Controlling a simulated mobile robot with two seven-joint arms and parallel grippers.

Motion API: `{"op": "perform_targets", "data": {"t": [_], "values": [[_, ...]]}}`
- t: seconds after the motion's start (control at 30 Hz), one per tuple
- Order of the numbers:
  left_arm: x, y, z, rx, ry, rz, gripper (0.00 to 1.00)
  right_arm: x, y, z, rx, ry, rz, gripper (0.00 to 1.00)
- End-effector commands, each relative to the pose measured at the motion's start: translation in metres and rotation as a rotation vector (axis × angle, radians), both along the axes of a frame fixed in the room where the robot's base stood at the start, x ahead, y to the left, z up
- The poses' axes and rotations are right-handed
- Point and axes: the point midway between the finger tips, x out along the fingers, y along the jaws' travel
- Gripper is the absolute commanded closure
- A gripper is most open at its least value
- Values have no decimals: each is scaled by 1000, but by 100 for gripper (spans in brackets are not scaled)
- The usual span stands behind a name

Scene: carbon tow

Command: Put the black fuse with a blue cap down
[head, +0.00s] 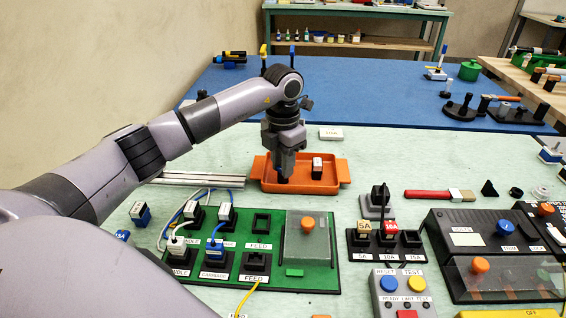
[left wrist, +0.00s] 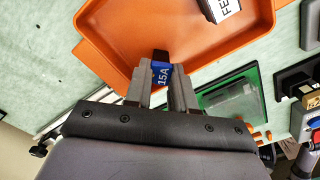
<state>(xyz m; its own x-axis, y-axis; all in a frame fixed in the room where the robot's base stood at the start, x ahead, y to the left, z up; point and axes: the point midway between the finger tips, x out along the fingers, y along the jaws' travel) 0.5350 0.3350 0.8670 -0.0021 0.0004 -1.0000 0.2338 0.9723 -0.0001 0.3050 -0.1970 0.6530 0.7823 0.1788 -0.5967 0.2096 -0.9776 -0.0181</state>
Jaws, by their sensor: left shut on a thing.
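My left gripper (head: 283,176) points down over the left part of the orange tray (head: 333,187). In the left wrist view the gripper (left wrist: 161,84) is shut on the black fuse with a blue cap (left wrist: 161,73), whose cap reads 15A. The fuse is between the fingertips, over the tray (left wrist: 120,35); I cannot tell whether it touches the tray floor. In the head view the fuse is mostly hidden by the fingers. My right gripper is not in view.
A white and black block (head: 317,168) stands in the tray, right of the gripper. A green board (head: 285,275) with sockets and cables lies in front. A fuse holder (head: 385,243) marked 5A, 10A and 15A stands right of it, its 15A place empty. A red-handled brush (head: 430,194) lies farther right.

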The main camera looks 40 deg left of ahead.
Motion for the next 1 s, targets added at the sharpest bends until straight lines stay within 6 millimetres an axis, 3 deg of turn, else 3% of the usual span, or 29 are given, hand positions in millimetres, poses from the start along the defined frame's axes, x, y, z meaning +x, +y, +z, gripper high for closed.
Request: {"op": "perform_targets", "data": {"t": [0.37,0.4,0.43,0.47,0.77,0.87,1.0], "values": [[0,0,-5,0,-2,0,100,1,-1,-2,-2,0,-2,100],[1,0,-4,-1,-3,0,63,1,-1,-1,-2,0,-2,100],[1,0,-3,-1,-3,0,53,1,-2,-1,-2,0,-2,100],[1,0,-3,0,-2,0,50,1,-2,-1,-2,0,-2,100],[1,0,-1,-1,-3,0,50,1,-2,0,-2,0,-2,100],[1,0,6,0,-4,0,50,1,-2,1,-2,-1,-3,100],[1,0,31,0,-7,0,50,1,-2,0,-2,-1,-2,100]]}}
